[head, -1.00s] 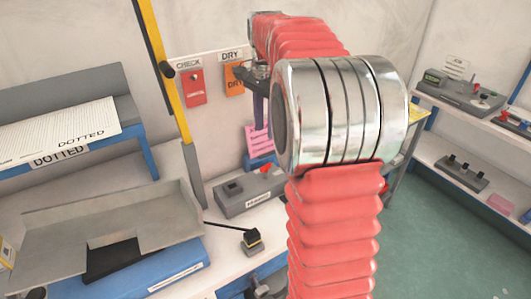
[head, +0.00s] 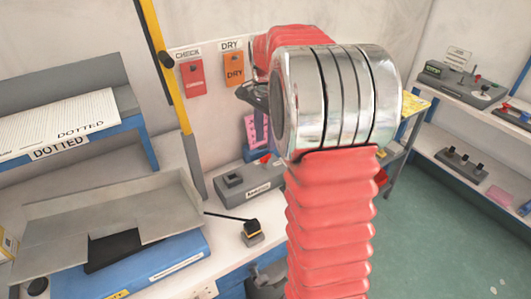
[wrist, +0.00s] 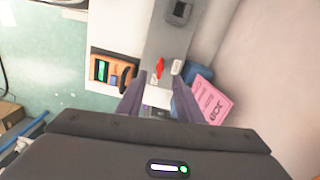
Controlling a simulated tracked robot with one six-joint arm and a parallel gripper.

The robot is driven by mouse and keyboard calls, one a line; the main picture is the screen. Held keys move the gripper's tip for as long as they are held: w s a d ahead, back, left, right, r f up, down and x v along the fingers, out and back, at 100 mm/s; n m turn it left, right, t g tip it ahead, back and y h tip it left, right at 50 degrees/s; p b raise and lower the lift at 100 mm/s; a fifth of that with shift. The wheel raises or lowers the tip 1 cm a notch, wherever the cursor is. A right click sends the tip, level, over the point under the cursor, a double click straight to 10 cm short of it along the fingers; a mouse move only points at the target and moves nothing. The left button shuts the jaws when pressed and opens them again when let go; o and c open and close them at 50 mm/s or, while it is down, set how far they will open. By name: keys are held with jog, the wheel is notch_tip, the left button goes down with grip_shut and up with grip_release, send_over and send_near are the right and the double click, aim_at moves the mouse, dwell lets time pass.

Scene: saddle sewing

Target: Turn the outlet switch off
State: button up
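The outlet is a long grey box (head: 250,185) on the bench against the wall, with a dark square socket (head: 233,180) and a white label. Its red switch (head: 265,159) shows small near my arm in the head view. In the wrist view the red switch (wrist: 160,68) stands on the grey box (wrist: 168,42), beside a small white label, with the dark socket (wrist: 180,11) farther up. My gripper (wrist: 160,86) is open and empty, its two purple fingers apart on either side of the switch's line. I cannot tell whether they touch it. In the head view my arm partly hides the gripper (head: 252,94).
An orange device (wrist: 113,70) with a green part lies left of the box in the wrist view. Pink paper (wrist: 211,101) lies to the right. A yellow post (head: 163,60) and a grey tray (head: 100,235) stand left. A small black-topped stand (head: 251,230) is in front.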

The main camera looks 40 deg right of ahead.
aim_at(266, 162)
jog(key=shift+f, duration=3.2)
jog(key=shift+c, duration=0.2)
grip_shut()
